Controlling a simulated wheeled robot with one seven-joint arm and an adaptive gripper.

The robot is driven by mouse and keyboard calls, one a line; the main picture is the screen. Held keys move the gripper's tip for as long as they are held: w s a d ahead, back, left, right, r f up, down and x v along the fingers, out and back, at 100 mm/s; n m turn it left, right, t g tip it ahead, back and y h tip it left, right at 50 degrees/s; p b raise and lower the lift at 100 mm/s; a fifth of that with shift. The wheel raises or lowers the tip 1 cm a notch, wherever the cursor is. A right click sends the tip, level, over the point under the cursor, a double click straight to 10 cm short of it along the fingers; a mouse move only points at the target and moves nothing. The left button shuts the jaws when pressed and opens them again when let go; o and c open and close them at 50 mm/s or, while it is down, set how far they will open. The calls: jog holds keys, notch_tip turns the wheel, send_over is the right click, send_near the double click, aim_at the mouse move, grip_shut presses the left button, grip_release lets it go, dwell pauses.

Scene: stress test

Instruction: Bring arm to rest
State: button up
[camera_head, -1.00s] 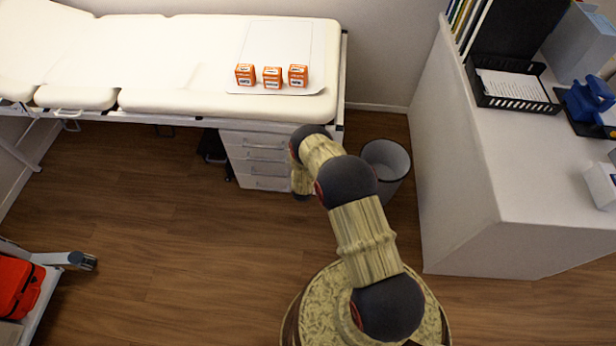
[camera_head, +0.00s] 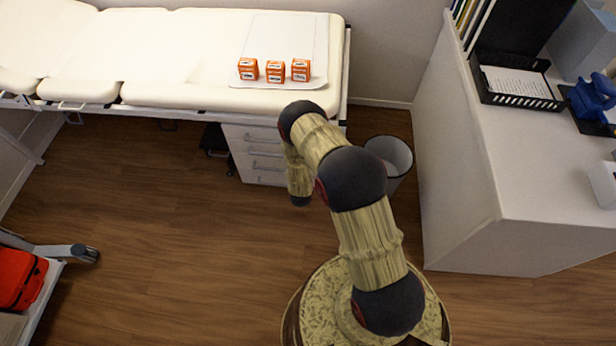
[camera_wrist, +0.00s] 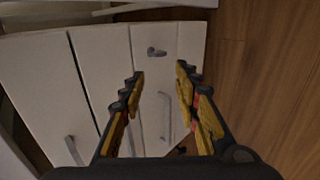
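My gripper (camera_wrist: 160,85) shows in the wrist view with its two fingers apart and nothing between them. It faces the white drawer unit (camera_wrist: 105,75), whose handles show between and beside the fingers. In the head view my arm is bent, with its far end pointing down in front of the drawer unit (camera_head: 258,158). The gripper itself is hidden in the head view. Three orange-and-white boxes stand in a row on a white sheet on the bed: the left box (camera_head: 248,69), the middle box (camera_head: 275,72) and the right box (camera_head: 300,70).
The cream examination bed (camera_head: 160,60) spans the back. A grey bin (camera_head: 393,155) stands right of the drawers, near my arm. A white counter (camera_head: 530,170) bounds the right. A cart with a red bag (camera_head: 20,278) is at lower left. The wooden floor (camera_head: 180,240) between is clear.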

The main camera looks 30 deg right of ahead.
dwell(0.5)
jog(key=s+a+f+m+g+y, duration=0.35)
jog(key=s+a+f+m, duration=0.2)
jog(key=s, duration=0.45)
jog(key=s+a+r+m+g, duration=0.1)
jog(key=s+a+r+g, duration=0.1)
jog(key=s+a+r, duration=0.15)
jog(key=s+a+r+m+g+y+p, duration=0.1)
jog(key=s+a+r+m+g, duration=0.15)
jog(key=r, duration=1.25)
jog(key=s+a+r+m+g+y, duration=0.1)
jog(key=a+r+m+y, duration=0.15)
jog(key=r, duration=1.25)
jog(key=s+r+t+p, duration=0.1)
jog(key=s+r, duration=0.4)
jog(key=r, duration=0.8)
jog(key=s+r+t+h, duration=0.1)
jog(key=s+r+t, duration=0.2)
jog(key=r, duration=1)
jog(key=s+r+t+p, duration=0.1)
jog(key=s+r+t, duration=0.2)
jog(key=r, duration=1.1)
jog(key=s, duration=0.3)
jog(key=shift+s+a+h+p, duration=0.15)
jog(key=shift+s+h+p, duration=0.15)
jog(key=shift+h+p, duration=0.1)
